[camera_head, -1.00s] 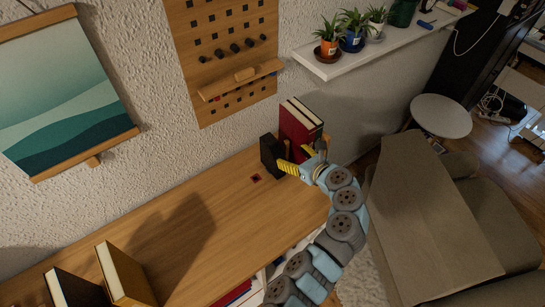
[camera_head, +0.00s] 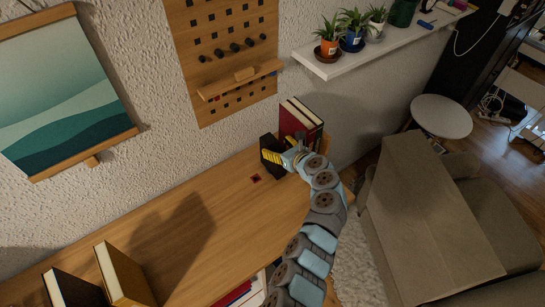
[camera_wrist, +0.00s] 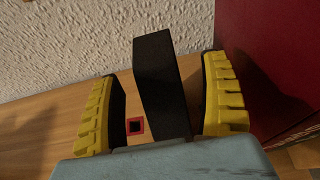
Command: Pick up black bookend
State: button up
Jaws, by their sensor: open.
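The black bookend (camera_head: 268,150) stands upright near the right end of the wooden cabinet top, left of the red books. In the wrist view the bookend (camera_wrist: 161,88) rises between the two yellow-padded fingers of my gripper (camera_wrist: 165,105). The fingers are open, one on each side of it, with a visible gap on the left; the right finger is closer to it. In the head view my gripper (camera_head: 280,157) is at the bookend and hides its lower right part.
Red books (camera_head: 301,120) stand just right of the bookend; their red cover (camera_wrist: 268,50) is close beside the right finger. A small red-and-black square (camera_head: 255,178) lies on the wooden top (camera_head: 215,215). Further books (camera_head: 125,272) stand at the far left. The middle is clear.

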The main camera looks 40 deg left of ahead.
aim_at(268, 141)
jog(key=x, duration=0.3)
jog(key=shift+s+a+r, duration=0.2)
jog(key=shift+b+x, duration=0.65)
jog(key=shift+x, duration=0.35)
jog(key=shift+w, duration=0.1)
jog(key=c, duration=1.3)
